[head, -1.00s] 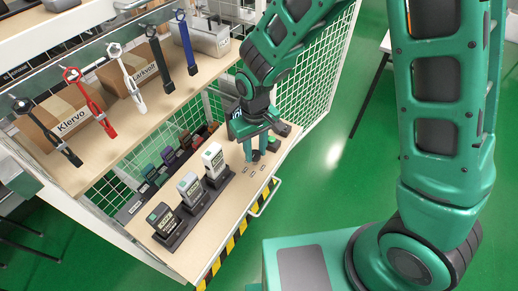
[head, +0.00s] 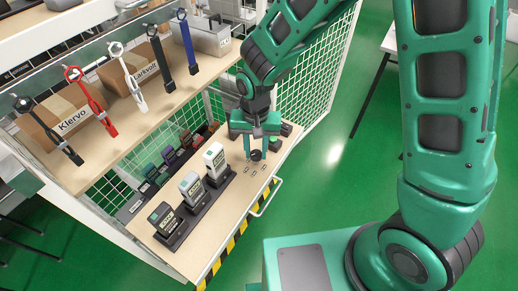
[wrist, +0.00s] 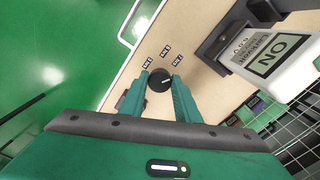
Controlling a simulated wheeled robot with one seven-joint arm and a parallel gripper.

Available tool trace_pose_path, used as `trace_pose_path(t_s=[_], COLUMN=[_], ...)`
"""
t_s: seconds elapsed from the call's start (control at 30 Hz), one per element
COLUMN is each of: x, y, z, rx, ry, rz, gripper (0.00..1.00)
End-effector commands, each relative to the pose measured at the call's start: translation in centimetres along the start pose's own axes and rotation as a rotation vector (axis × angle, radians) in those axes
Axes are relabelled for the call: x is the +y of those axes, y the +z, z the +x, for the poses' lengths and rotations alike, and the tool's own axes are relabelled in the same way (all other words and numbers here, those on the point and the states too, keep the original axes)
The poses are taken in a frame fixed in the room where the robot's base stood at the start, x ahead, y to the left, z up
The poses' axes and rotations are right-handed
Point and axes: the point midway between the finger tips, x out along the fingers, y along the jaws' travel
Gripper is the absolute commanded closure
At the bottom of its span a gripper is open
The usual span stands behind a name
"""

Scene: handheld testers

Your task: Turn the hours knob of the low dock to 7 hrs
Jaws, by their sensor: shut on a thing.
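The black hours knob (wrist: 160,81) stands on the light wooden deck of the low dock, and it also shows in the head view (head: 256,155). My gripper (wrist: 160,84) is shut on the knob, one finger on each side, and in the head view (head: 256,152) it points down at the deck. A pale pointer mark on the knob faces right and slightly up in the wrist view, nearest the right-hand label (wrist: 178,61). A middle label (wrist: 166,50) and a left label (wrist: 147,63) sit around it. Their print is too small to read surely.
Several handheld testers stand in dark docks left of the knob, the nearest being a white one (head: 214,160). A white handle (head: 265,197) runs along the deck's front edge. Green floor is open at the right.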

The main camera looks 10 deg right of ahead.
Motion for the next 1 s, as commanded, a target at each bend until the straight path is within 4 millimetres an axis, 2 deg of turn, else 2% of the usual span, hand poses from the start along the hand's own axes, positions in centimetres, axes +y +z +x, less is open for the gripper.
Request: trace_pose_path(t_s=[0.03,0.47,0.5,0.53,0.87,1.0], x=[0.3,0.3,0.3,0.3,0.2,0.1], y=[-0.6,-0.7,-0.7,-0.7,-0.3,-0.3], z=[-0.1,-0.1,-0.1,-0.1,-0.2,-1.2], rx=[0.011,0.012,0.012,0.012,0.006,0.007], ry=[0.002,0.002,0.002,0.002,0.001,0.0], rz=[0.018,0.026,0.026,0.025,0.018,0.018], gripper=[0.93,0.93,0.61,0.54,0.52,0.52])
